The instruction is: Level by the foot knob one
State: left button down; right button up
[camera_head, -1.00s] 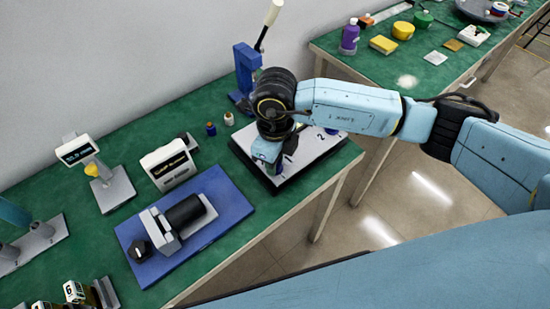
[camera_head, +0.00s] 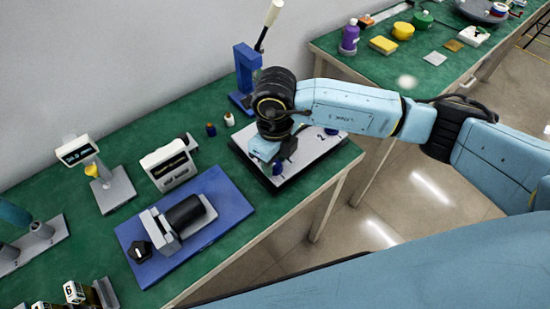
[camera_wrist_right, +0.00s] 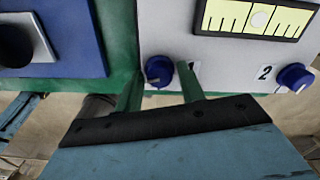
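A white levelling plate (camera_head: 312,150) with a dark base sits at the front right of the bench. Its blue knob one (camera_wrist_right: 159,70) shows at its front edge in the wrist view, with the "1" label partly hidden by a finger. Blue knob two (camera_wrist_right: 295,77) is to the right beside the "2" label. A yellow scale with a round pale spot (camera_wrist_right: 260,18) is on the plate. My right gripper (camera_wrist_right: 160,84) is open, its green fingers on either side of knob one in the picture; contact cannot be told. My left gripper is not in view.
A blue board (camera_head: 222,192) carrying a black cylinder lies to the left. A white display box (camera_head: 168,166), small bottles and a blue press (camera_head: 246,75) stand behind. Another bench (camera_head: 440,75) holds several items; bare floor lies between the benches.

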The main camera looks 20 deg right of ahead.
aim_at(275, 163)
jog(key=shift+o, duration=0.7)
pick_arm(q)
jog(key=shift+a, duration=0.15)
pick_arm(e)
jog(key=shift+r, duration=0.2)
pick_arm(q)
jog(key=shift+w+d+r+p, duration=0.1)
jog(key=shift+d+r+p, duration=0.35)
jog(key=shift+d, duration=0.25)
pick_arm(e)
notch_tip(275, 163, up, 13)
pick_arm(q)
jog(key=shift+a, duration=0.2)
